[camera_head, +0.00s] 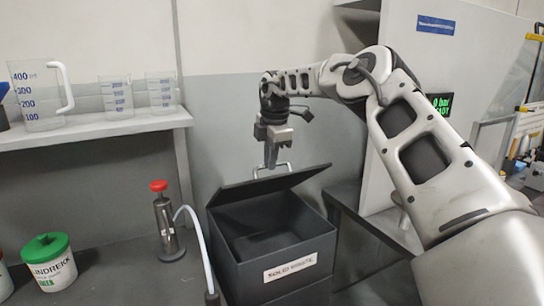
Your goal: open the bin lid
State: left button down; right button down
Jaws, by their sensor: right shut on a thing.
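The dark grey bin (272,245) stands in the middle of the view, with a white "SOLID WASTE" label on its front. Its lid (270,184) is raised and tilted up at the back, so the dark inside of the bin shows. A pale metal handle (287,168) sits at the lid's raised edge. My right gripper (271,161) points down at the handle and is shut on it. My right arm reaches in from the right. My left gripper is not in view.
A hand pump with a red knob (165,222) and a white hose (196,243) stand left of the bin. A green-lidded tub (48,262) is at the lower left. Measuring jugs stand on a shelf (95,130). A dark counter (345,205) lies right of the bin.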

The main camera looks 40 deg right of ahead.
jog(key=c, duration=1.7)
grip_release()
jog(key=shift+w+a+f, duration=0.1)
jog(key=shift+f, duration=0.35)
jog(key=shift+o, duration=1.1)
jog(key=shift+w+f, duration=0.25)
jog(key=shift+w, duration=0.1)
jog(key=shift+w+d, duration=0.15)
jog(key=shift+d, duration=0.05)
jog(key=shift+s+r, duration=0.25)
jog(key=shift+s, duration=0.05)
jog(key=shift+r, duration=0.25)
pick_arm(q)
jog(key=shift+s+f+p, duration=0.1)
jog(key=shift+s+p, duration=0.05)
jog(key=shift+p, duration=0.4)
pick_arm(e)
jog(key=d+v, duration=0.1)
jog(key=v, duration=1.4)
jog(key=shift+a, duration=0.45)
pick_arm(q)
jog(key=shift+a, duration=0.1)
pick_arm(e)
jog(key=shift+w, duration=0.1)
jog(key=shift+c, duration=0.3)
